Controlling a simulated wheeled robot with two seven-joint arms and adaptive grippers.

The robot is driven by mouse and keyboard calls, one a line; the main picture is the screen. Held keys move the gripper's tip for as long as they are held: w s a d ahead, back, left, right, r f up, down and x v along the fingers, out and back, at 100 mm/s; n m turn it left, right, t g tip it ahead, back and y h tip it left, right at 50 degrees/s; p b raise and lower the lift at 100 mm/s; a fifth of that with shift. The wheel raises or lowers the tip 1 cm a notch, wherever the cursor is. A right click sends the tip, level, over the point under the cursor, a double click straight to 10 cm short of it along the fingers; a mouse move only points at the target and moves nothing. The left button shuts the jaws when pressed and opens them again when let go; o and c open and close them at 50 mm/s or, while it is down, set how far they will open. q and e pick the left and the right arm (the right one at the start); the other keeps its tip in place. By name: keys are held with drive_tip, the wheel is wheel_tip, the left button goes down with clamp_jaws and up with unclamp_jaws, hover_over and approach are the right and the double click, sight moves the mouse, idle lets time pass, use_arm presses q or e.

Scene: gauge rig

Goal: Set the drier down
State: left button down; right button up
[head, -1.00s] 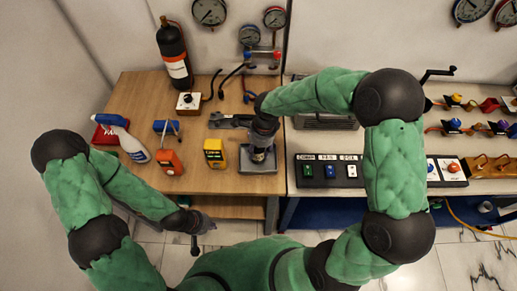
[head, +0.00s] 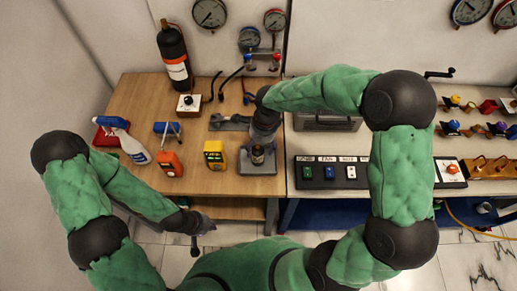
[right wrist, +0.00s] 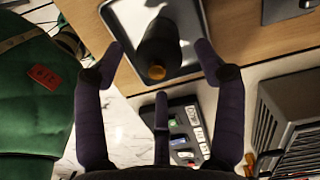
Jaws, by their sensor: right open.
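The drier (head: 257,155), a small dark cylinder, stands on a grey tray (head: 244,168) near the wooden bench's front edge. In the right wrist view the drier (right wrist: 160,45) shows its dark body and brass-coloured end, with the pale tray (right wrist: 192,48) behind it. My right gripper (head: 262,142) is at the drier; its fingers (right wrist: 161,62) are spread open on either side, with gaps between them and the body. My left gripper (head: 204,224) hangs low in front of the bench, away from the drier; its fingers are too small to read.
A yellow meter (head: 214,155), an orange meter (head: 169,163) and a spray bottle (head: 135,148) stand to the left. A black gas cylinder (head: 174,55) stands at the back. A switch panel (head: 330,171) lies to the right. Gauges hang on the wall.

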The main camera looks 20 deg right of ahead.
wheel_tip(320, 180, up, 9)
drive_tip(key=d+p, duration=0.1)
drive_tip(key=shift+s+f, duration=0.1)
idle(0.3)
